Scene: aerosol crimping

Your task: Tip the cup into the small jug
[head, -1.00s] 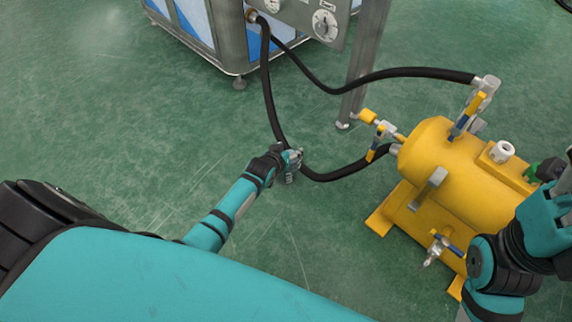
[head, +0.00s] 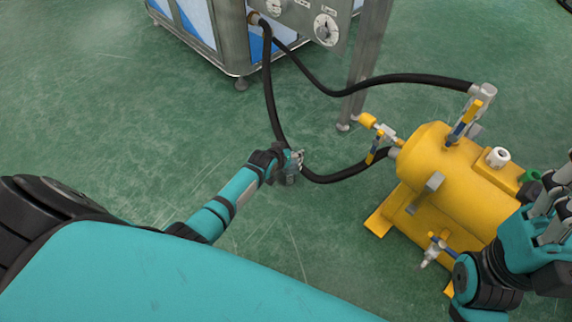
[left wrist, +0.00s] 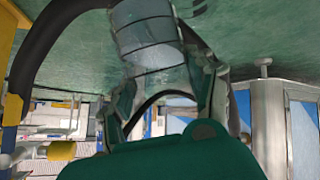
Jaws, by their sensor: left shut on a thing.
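My left gripper (head: 292,162) is at the centre of the head view, above the green floor. It is shut on a small grey thing, seemingly the cup, though it is too small there to make out. In the left wrist view a banded, grey, partly see-through cup (left wrist: 147,36) shows at the top, between and beyond the fingers. Its contents cannot be made out. My right gripper (head: 552,218) is at the right edge of the head view, partly cut off, and its jaw state is unclear. I see no small jug in either view.
A yellow tank (head: 460,180) with valves stands at the right, beside my right arm. A black hose (head: 345,176) runs from it close past my left gripper to a steel-and-blue machine (head: 240,35) at the back. The floor at left is clear.

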